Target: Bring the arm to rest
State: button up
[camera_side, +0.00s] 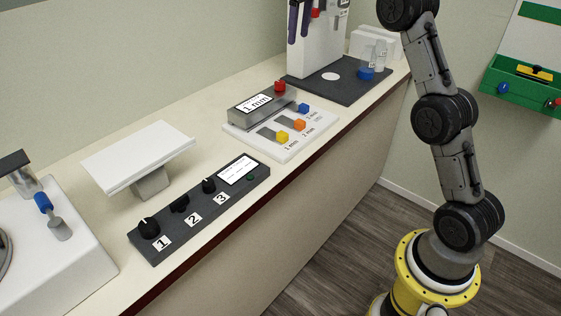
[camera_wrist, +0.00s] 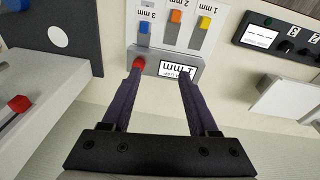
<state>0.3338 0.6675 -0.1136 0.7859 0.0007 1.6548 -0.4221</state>
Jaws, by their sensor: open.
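My gripper (camera_side: 300,24) shows at the top of the side view, its two dark purple fingers pointing down in front of a tall white machine. In the wrist view my gripper (camera_wrist: 159,76) has its fingers spread with nothing between them. Beyond the tips lies a grey box with a "1 mm" display (camera_wrist: 176,71) and a red button (camera_wrist: 138,64). One fingertip overlaps the display in the picture and the other is near the button; I cannot tell the gap in depth. The upper part of my arm runs out of the side view's top edge.
The "1 mm" box (camera_side: 262,105) stands on a white panel (camera_side: 291,150) with blue, orange and yellow sliders. A black knob panel (camera_side: 183,222), a tilted white plate (camera_side: 137,155) and the white machine (camera_side: 320,52) on a dark mat (camera_side: 350,92) share the counter. A green wall tray (camera_side: 520,95) hangs right.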

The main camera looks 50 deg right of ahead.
jog(key=s+a+r+n+t, duration=0.1)
jog(key=s+a+r+t, duration=0.1)
jog(key=s+a+r, duration=0.7)
jog(key=s+a, duration=0.6)
jog(key=s, duration=0.6)
jog(key=s+a+f+m+t, duration=0.2)
jog(key=s+f, duration=1.2)
jog(key=f, duration=0.4)
jog(key=shift+a+y, duration=0.3)
jog(key=shift+a, duration=0.1)
jog(key=shift+f, duration=0.1)
